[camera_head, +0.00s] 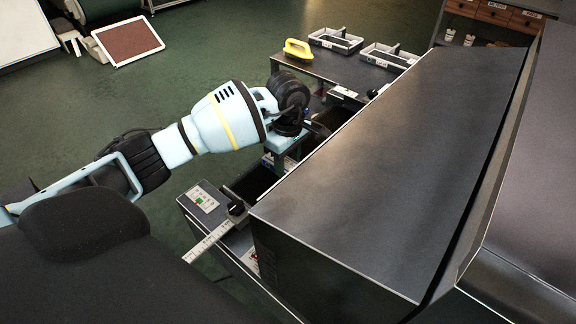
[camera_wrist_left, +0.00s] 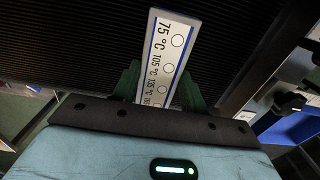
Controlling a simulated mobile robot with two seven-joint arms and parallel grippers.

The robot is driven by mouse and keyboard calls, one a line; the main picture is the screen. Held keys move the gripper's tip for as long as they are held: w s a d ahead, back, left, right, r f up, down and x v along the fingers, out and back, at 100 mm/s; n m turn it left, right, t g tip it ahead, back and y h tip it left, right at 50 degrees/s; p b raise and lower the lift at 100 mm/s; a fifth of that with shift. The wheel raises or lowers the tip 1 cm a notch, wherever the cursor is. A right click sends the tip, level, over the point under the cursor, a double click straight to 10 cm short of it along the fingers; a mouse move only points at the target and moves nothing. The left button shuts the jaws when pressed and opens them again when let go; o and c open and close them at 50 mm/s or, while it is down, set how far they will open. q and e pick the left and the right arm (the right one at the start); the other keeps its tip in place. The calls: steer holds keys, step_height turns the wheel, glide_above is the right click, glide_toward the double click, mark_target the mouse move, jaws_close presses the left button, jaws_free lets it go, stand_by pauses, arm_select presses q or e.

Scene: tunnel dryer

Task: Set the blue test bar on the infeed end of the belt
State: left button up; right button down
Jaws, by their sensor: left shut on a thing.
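My left gripper (camera_head: 286,143) is over the narrow dark gap beside the large dark dryer hood (camera_head: 390,165). In the left wrist view its green fingers (camera_wrist_left: 158,92) are shut on the test bar (camera_wrist_left: 166,50), a flat white strip with blue edges, printed temperatures and round spots. The bar sticks out past the fingers over the black ribbed belt (camera_wrist_left: 70,45). I cannot tell whether the bar touches the belt. In the head view the arm mostly hides the bar and the belt. My right gripper is not in view.
A control panel (camera_head: 203,199) and a white ruler strip (camera_head: 208,241) are at the near end of the machine. A dark table (camera_head: 330,68) behind holds a yellow-handled object (camera_head: 298,48) and two trays (camera_head: 335,40). The hood closes off the right side.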

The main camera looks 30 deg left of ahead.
mark_target(288, 165)
arm_select(q)
steer(key=shift+f, duration=1)
steer(key=shift+f, duration=0.15)
steer(key=o, duration=1)
steer(key=shift+o, duration=0.2)
steer(key=shift+r, duration=0.4)
step_height(288, 165, up, 12)
steer(key=shift+f, duration=0.2)
